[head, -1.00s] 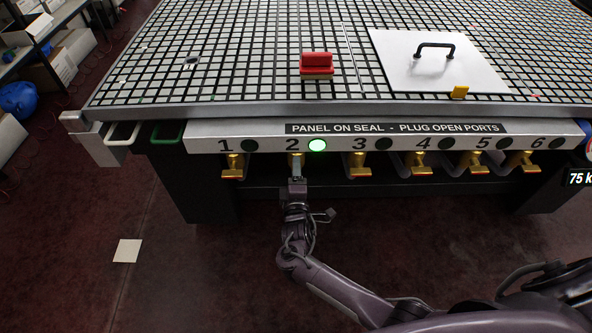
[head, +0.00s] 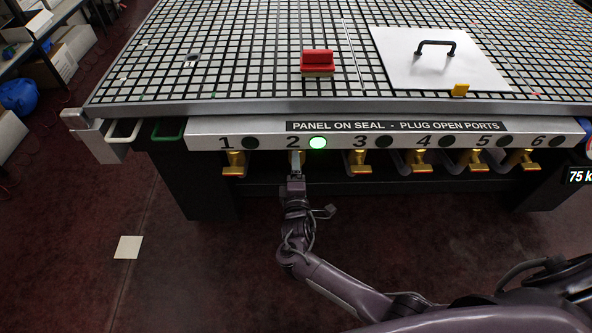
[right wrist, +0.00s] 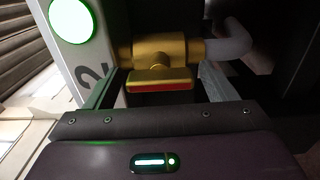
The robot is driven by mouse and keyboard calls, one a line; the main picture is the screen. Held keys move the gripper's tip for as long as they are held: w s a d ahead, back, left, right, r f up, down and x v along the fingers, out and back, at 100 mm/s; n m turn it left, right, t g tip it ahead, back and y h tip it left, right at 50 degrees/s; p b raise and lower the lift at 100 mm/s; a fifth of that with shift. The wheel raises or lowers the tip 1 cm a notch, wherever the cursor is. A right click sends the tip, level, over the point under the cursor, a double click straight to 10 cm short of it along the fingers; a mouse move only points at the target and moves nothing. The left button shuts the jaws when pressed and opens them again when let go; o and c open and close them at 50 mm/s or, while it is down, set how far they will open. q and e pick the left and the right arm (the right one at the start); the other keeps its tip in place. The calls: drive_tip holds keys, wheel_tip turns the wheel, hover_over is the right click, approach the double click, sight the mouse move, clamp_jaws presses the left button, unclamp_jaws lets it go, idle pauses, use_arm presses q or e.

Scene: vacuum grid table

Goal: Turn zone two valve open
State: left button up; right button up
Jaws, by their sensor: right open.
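The zone two valve (head: 301,155) is a brass valve under the panel's number 2, mostly hidden behind my gripper in the head view. In the right wrist view its gold body (right wrist: 172,50) and its red-edged handle (right wrist: 160,82) show close up. My right gripper (head: 296,164) reaches up to it from below. In the right wrist view my right gripper (right wrist: 160,85) is open, with one finger on each side of the handle and visible gaps. The round indicator beside number 2 (head: 317,143) is lit green. My left gripper is not in view.
Brass valves one (head: 234,162) and three (head: 359,162) flank this one, with several more to the right. The numbered panel (head: 270,143) and grid tabletop (head: 220,85) lie above.

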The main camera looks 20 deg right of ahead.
drive_tip(key=shift+s, duration=0.1)
drive_tip(key=shift+s+a, duration=0.15)
drive_tip(key=shift+s, duration=0.25)
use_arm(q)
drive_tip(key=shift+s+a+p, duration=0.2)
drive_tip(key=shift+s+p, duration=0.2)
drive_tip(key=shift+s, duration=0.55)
use_arm(e)
drive_tip(key=v, duration=0.7)
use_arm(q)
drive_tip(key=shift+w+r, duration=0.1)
use_arm(e)
drive_tip(key=shift+w, duration=0.1)
